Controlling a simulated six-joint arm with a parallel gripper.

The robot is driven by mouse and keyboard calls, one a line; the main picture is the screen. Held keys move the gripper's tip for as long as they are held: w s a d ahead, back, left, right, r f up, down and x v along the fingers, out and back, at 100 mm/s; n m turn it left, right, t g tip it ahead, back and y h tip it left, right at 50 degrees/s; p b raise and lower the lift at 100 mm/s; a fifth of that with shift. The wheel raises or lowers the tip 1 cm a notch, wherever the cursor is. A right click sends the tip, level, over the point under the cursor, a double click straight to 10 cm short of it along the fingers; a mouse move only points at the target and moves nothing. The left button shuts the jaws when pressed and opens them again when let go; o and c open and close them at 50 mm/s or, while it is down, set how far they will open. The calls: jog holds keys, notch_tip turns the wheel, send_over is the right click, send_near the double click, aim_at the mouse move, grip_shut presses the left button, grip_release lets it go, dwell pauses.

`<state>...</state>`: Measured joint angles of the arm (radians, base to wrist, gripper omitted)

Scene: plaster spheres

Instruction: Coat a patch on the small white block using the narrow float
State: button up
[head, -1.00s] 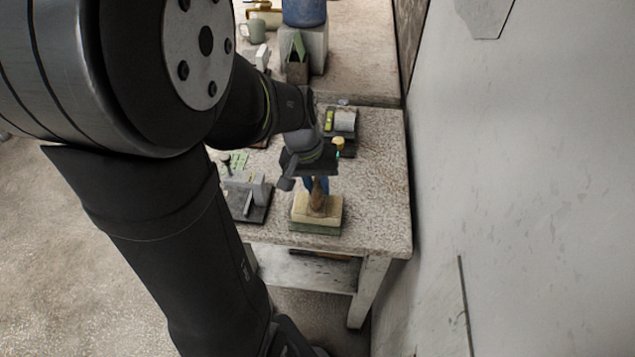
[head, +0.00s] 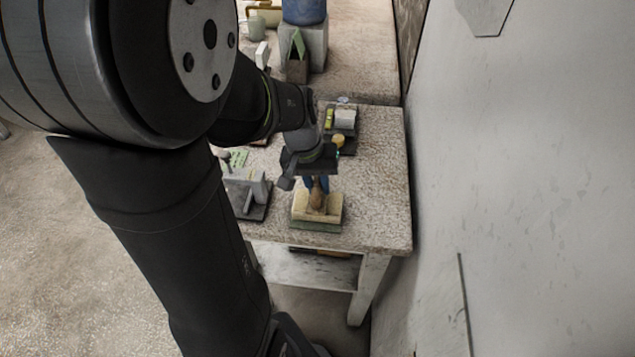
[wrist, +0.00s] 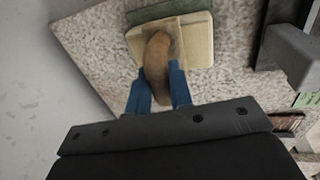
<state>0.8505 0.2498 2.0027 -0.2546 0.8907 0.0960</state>
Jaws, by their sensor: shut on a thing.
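My gripper (head: 317,184) has blue fingers, shut on the brown handle (wrist: 157,62) of a float. The handle also shows in the head view (head: 317,197). Below the handle is a cream, flat rectangular piece (wrist: 197,48), over a green base (wrist: 143,20) near the table's front. I cannot tell whether the cream piece is all float sole or partly a separate pad. A small white block (head: 345,118) sits on a dark base at the back of the table, behind my gripper. Another pale grey block (head: 258,188) stands on a dark tray to the left.
The speckled table (head: 375,190) is bare on its right side, beside the wall (head: 520,190). Green pieces (head: 239,158) lie at the left. A second table behind holds a blue container (head: 304,12) on a grey block and a mug (head: 255,27).

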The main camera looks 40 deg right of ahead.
aim_at(317, 181)
dwell(0.4)
jog(key=shift+r, duration=3.5)
jog(key=w+a+f+n, duration=0.1)
jog(key=w+a+f, duration=0.15)
jog(key=w, duration=0.45)
jog(key=w+a+f+n, duration=0.1)
jog(key=w+a+f, duration=0.15)
jog(key=w, duration=0.35)
jog(key=w+a+f+n, duration=0.2)
jog(key=w+a, duration=0.2)
jog(key=w, duration=0.3)
jog(key=w+a+f+n, duration=0.1)
jog(key=w+a+f, duration=0.1)
jog(key=w+a, duration=0.35)
jog(key=w+a+f+n, duration=0.1)
jog(key=w+a+f, duration=0.15)
jog(key=a, duration=0.55)
jog(key=a+f+n+t, duration=0.1)
jog(key=a+f+n, duration=0.2)
jog(key=a+f, duration=0.5)
notch_tip(317, 181, down, 3)
jog(key=shift+s+f+t+h, duration=0.1)
jog(key=shift+s+t+h, duration=0.2)
